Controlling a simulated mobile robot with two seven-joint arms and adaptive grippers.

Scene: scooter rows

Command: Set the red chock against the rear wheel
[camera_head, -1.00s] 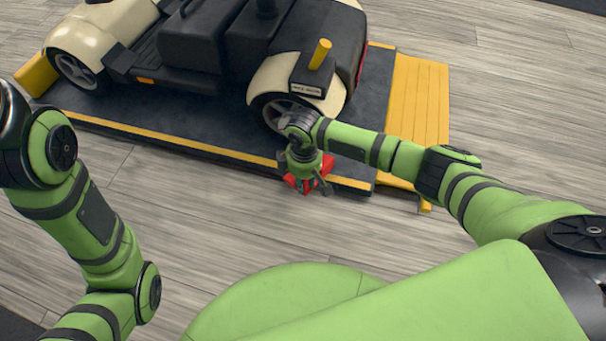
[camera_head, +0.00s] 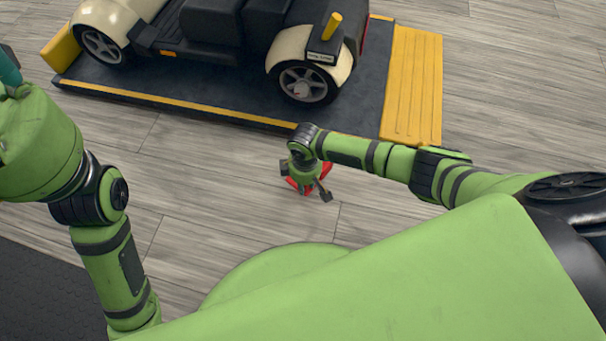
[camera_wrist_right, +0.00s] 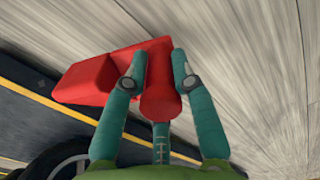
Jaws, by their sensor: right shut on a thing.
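The red chock (camera_head: 328,170) is in my right gripper (camera_head: 307,188), over bare floor on the near side of the platform. In the right wrist view, the two teal fingers (camera_wrist_right: 159,62) close around the chock's rounded red grip, and its wedge-shaped body (camera_wrist_right: 88,80) sticks out to the left. The scooter's wheel (camera_head: 305,85) at the red-lit end stands on the dark platform, apart from the chock. A dark wheel (camera_wrist_right: 50,162) shows partly at the lower left of the wrist view. Only a teal part of my left gripper (camera_head: 9,68) shows at the left edge; its jaws are cut off.
The dark platform (camera_head: 215,98) has a yellow front strip (camera_head: 180,105) and a yellow ramp (camera_head: 412,85) at its right end. A yellow block (camera_head: 60,50) stands at its left end. A black mat (camera_head: 45,290) lies at lower left. The floor between is clear.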

